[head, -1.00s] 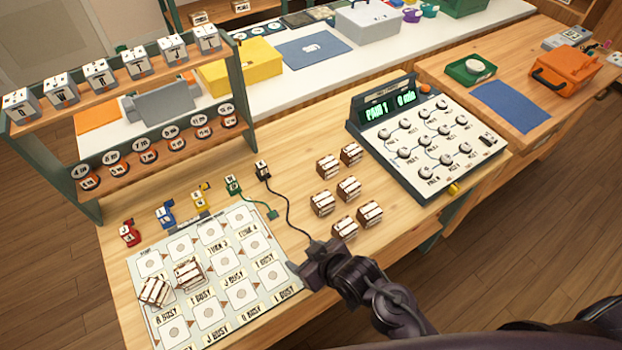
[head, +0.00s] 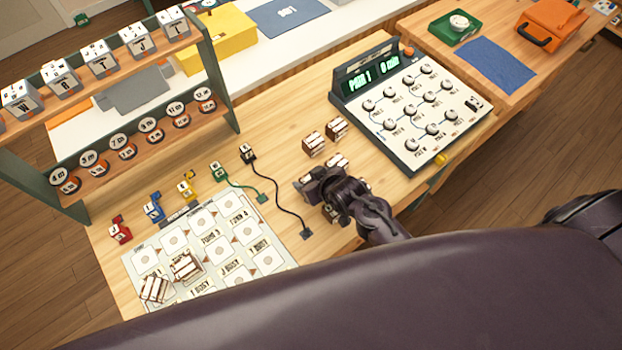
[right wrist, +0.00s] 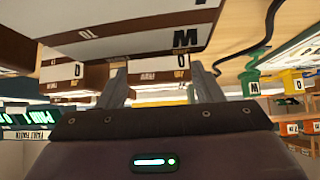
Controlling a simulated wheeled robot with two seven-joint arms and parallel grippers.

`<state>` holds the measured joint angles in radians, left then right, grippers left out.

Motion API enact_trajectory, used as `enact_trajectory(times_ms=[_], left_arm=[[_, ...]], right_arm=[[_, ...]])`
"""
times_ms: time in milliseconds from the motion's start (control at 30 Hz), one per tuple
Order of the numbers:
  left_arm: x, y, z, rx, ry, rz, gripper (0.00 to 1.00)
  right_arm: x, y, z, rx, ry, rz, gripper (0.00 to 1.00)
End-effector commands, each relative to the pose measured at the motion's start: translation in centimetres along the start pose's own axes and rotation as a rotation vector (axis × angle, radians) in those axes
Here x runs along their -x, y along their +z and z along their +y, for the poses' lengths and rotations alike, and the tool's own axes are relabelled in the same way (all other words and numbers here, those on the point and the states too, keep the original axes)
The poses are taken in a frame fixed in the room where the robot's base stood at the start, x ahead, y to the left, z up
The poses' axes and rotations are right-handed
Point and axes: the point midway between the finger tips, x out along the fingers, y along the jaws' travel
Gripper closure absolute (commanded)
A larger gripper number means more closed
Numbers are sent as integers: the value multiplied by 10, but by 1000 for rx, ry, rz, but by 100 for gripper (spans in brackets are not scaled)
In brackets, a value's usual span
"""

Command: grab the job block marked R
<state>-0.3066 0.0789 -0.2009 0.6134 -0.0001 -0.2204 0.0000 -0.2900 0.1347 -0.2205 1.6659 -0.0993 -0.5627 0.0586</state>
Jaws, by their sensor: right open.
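Several brown-and-white job blocks stand on the wooden table. In the head view, one (head: 313,143) and another (head: 337,128) are clear of my right gripper (head: 317,182), and a third (head: 337,161) shows just behind it. I cannot read an R on any of them. In the right wrist view the open, empty fingers (right wrist: 158,72) point at a block (right wrist: 158,76) beyond the tips. A large near block (right wrist: 120,30) marked M, upside down, fills the top, and another block (right wrist: 70,78) is at left. The gripper hides other blocks. My left gripper is not in view.
A dial panel (head: 420,115) stands right of the blocks. A black cable (head: 282,205) lies left of the gripper. A board with square pads (head: 215,237) carries two blocks (head: 184,266). A shelf (head: 190,125) of lettered grey blocks stands at left. My own arm covers the bottom.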

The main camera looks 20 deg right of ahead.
Motion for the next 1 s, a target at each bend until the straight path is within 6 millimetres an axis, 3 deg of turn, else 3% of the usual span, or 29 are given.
enact_trajectory(times_ms=[133,400,667,1000], left_arm=[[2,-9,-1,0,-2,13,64],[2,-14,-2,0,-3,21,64],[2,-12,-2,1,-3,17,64],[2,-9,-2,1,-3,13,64]], right_arm=[[-13,1,0,1,0,-2,40],[-16,1,0,1,0,0,40],[-15,1,0,1,0,-1,73],[-14,-1,0,1,0,0,75]])
